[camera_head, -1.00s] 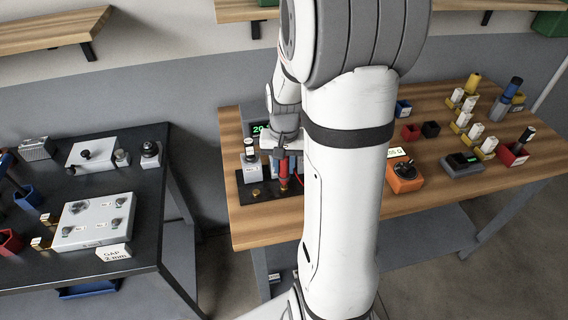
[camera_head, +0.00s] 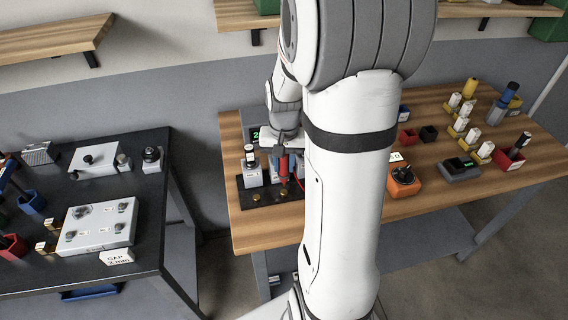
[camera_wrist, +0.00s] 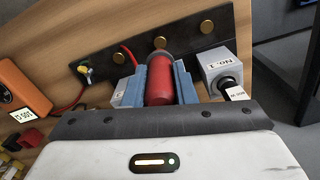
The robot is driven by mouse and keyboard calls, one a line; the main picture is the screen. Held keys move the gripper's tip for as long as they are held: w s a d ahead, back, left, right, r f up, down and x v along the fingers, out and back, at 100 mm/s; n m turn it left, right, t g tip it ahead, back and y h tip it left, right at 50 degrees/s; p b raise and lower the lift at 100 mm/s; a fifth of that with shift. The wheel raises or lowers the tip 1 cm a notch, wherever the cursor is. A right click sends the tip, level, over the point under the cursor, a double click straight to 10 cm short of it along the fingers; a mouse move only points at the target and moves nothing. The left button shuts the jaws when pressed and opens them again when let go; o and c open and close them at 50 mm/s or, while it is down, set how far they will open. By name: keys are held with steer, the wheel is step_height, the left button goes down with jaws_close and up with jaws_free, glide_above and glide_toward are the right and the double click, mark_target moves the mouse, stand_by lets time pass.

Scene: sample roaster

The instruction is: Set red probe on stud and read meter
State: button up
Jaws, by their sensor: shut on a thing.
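My gripper (camera_wrist: 158,88) is shut on the red probe (camera_wrist: 160,80), its blue-grey jaws on either side of it. In the head view the probe (camera_head: 283,168) hangs upright over the black strip (camera_head: 246,194). Brass studs show on the strip, one (camera_head: 283,195) just in front of the probe and another (camera_head: 255,197) to its left. In the wrist view brass studs (camera_wrist: 160,43) lie beyond the probe; its tip is hidden, so contact cannot be told. The orange meter (camera_head: 402,183) stands right of my arm, its display partly hidden.
A grey block marked No. 2 (camera_wrist: 221,66) stands close beside the jaws. A green display (camera_head: 257,133) stands behind. The dark table (camera_head: 150,215) is at left.

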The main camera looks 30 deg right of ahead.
steer(key=shift+r+p, duration=1.3)
steer(key=shift+r, duration=0.85)
steer(key=shift+f, duration=0.1)
